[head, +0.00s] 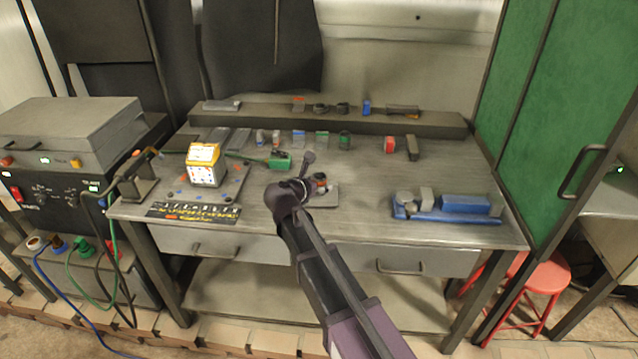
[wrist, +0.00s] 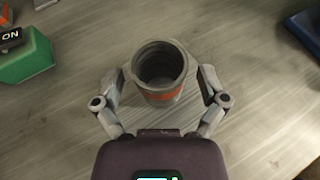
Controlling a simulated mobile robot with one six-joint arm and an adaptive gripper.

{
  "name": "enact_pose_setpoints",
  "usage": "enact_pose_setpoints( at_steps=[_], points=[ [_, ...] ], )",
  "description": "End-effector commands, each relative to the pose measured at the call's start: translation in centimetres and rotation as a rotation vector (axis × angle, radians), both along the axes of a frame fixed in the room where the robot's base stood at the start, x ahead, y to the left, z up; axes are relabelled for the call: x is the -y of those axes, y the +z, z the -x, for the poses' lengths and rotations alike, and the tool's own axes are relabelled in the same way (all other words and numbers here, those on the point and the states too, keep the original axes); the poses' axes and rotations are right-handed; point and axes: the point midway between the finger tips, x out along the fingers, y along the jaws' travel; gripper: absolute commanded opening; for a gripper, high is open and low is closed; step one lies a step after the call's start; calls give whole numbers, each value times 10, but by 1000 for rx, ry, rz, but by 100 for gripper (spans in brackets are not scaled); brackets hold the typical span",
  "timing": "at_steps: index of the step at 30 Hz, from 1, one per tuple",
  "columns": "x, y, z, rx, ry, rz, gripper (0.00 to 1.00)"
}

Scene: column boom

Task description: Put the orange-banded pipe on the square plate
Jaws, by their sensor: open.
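The orange-banded pipe (wrist: 160,75) is a short grey hollow cylinder standing upright, its open top facing the wrist camera and its orange band low on the side. It stands on the pale grey square plate (wrist: 160,118), which is partly hidden below it and by my gripper. My gripper (wrist: 163,88) is open, one finger on each side of the pipe, with gaps visible on both sides. In the head view the pipe (head: 320,181) and the plate (head: 327,196) show just right of my wrist, on the bench; the fingers are mostly hidden there.
A green block (head: 279,160) lies to the left, with a yellow-topped box (head: 203,165) beyond it. A blue tray (head: 440,211) with parts sits at the right. Several small items stand in a row behind, before a raised shelf (head: 270,118). Bench right of the plate is clear.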

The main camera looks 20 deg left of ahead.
Motion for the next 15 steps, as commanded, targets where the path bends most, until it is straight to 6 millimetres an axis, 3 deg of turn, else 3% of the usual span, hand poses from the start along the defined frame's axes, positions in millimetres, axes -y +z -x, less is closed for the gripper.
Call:
enact_pose_setpoints(
  at_steps=[5,15],
  points=[
    [0,5,2,0,0,0,92],
    [-9,23,42,1,1,1,92]
  ],
)
